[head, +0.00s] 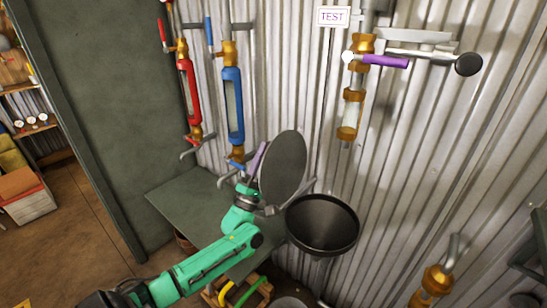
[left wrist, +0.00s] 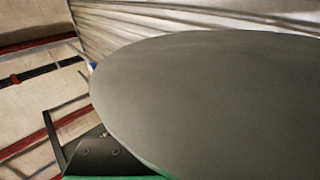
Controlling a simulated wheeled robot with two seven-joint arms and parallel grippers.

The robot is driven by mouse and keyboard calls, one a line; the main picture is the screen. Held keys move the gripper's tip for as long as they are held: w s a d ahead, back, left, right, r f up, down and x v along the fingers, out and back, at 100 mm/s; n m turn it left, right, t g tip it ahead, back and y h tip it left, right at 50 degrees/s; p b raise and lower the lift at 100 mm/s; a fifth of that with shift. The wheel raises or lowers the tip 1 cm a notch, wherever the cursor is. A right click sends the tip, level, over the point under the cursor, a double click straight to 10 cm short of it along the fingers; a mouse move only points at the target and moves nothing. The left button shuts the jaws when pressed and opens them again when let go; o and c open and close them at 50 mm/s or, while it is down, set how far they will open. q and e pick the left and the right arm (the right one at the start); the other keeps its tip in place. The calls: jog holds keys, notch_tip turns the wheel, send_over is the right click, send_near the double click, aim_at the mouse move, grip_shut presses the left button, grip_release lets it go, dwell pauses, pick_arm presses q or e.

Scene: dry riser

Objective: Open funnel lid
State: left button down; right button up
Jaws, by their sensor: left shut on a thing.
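The funnel (head: 322,224) is a dark round bowl by the corrugated wall, and its mouth shows open. The funnel lid (head: 284,168), a grey disc, stands raised and steeply tilted above the funnel's left side. A purple bar (head: 257,159) shows at the lid's left. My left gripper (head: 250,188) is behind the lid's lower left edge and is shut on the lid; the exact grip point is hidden. In the left wrist view the lid (left wrist: 215,105) fills most of the picture. My right gripper is not in view.
Red (head: 188,90) and blue (head: 233,105) gauge pipes hang on the wall. A brass valve with a purple handle (head: 385,61) is at upper right, beside a TEST sign (head: 333,16). A green-grey table (head: 190,203) stands left of the funnel. Open floor (head: 70,245) lies left.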

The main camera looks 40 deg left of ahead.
pick_arm(q)
jog(key=shift+a+f+n+y, duration=0.15)
jog(key=shift+a+n+y, duration=0.25)
jog(key=shift+n+y, duration=0.25)
jog(key=shift+c, duration=2.2)
grip_release()
jog(key=b+v, duration=0.3)
jog(key=v, duration=1.1)
jog(key=shift+s, duration=0.25)
jog(key=shift+d+f, duration=0.1)
